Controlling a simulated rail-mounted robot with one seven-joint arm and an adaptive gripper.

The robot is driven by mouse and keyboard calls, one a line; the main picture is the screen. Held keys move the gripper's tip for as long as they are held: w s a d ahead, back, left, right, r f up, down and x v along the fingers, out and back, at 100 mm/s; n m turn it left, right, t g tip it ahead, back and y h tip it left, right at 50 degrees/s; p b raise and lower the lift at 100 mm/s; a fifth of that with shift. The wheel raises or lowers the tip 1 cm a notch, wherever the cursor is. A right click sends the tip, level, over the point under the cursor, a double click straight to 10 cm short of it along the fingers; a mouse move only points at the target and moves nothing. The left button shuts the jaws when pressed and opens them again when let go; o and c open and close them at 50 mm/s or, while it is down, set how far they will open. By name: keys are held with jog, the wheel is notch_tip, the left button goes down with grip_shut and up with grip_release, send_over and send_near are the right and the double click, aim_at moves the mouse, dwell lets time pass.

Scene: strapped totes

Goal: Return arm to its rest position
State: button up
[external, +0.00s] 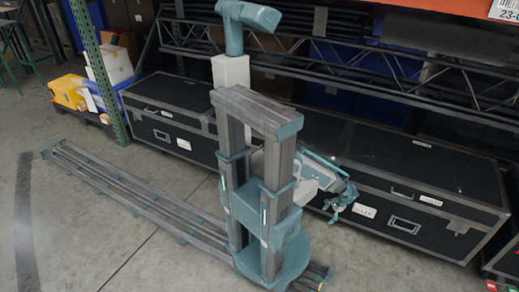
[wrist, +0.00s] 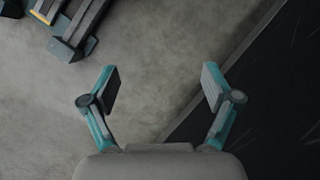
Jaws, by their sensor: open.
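My gripper (external: 341,208) hangs at the right of my column in the external view, in front of the black cases. In the wrist view my gripper (wrist: 160,88) is open, its two teal fingers spread wide with nothing between them. Bare concrete floor (wrist: 150,45) shows between and beyond the fingers. My arm is folded close to the column and partly hidden behind it.
A long black case (external: 410,180) stands right behind my gripper; its dark surface (wrist: 275,95) fills the right of the wrist view. Another black case (external: 170,125) stands to the left. My floor rail runs left. A green rack post (external: 100,70) stands at the upper left. The front floor is clear.

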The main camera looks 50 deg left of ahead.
jog(key=s+a+r+n+g+h+p, duration=0.3)
jog(key=s+a+r+n+p, duration=0.3)
jog(key=s+a+r+p, duration=0.4)
jog(key=s+a+r, duration=0.2)
jog(key=s+r, duration=0.1)
jog(key=shift+s+h, duration=0.3)
jog(key=shift+c, duration=0.3)
